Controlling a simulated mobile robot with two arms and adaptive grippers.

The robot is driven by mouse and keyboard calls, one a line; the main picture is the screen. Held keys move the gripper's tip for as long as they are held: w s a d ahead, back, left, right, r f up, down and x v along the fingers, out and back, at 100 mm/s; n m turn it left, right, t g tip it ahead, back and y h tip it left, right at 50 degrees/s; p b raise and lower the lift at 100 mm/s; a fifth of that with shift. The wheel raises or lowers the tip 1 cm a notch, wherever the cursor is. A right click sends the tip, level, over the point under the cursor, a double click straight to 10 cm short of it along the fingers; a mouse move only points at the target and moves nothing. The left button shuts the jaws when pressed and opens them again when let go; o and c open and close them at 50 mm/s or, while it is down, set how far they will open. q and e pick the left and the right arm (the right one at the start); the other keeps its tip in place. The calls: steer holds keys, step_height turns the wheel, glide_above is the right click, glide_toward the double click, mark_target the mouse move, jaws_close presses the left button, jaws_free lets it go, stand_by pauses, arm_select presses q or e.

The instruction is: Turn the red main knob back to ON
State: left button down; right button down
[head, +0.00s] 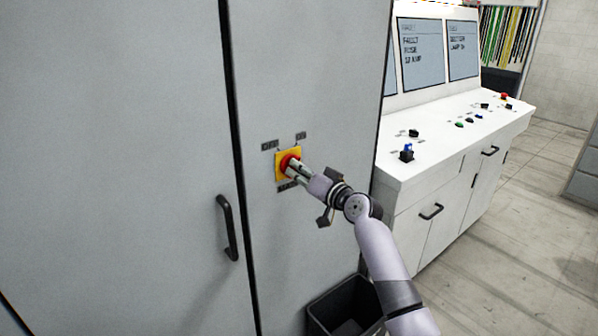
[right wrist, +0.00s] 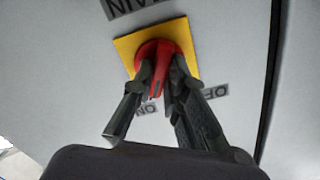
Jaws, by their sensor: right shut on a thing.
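The red main knob (head: 287,161) sits on a yellow square plate (head: 280,176) on the grey cabinet door. An OFF label (head: 269,146) is at its upper left, an ON label (head: 301,135) at its upper right and a MAIN label below. My right gripper (head: 293,166) is at the knob, shut on it. In the right wrist view, upside down, its two dark fingers (right wrist: 163,84) stand on either side of the red knob (right wrist: 158,48) and partly hide it. I cannot tell clearly which label the knob points to. My left gripper is not in view.
A black door handle (head: 227,228) is left of the knob, beyond the door seam. A dark open bin (head: 318,310) stands below. A white control desk (head: 420,165) with screens, knobs and buttons stands to the right. Floor is clear beyond it.

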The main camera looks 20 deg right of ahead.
steer(key=c, duration=1.6)
jaws_free()
steer(key=v, duration=1.2)
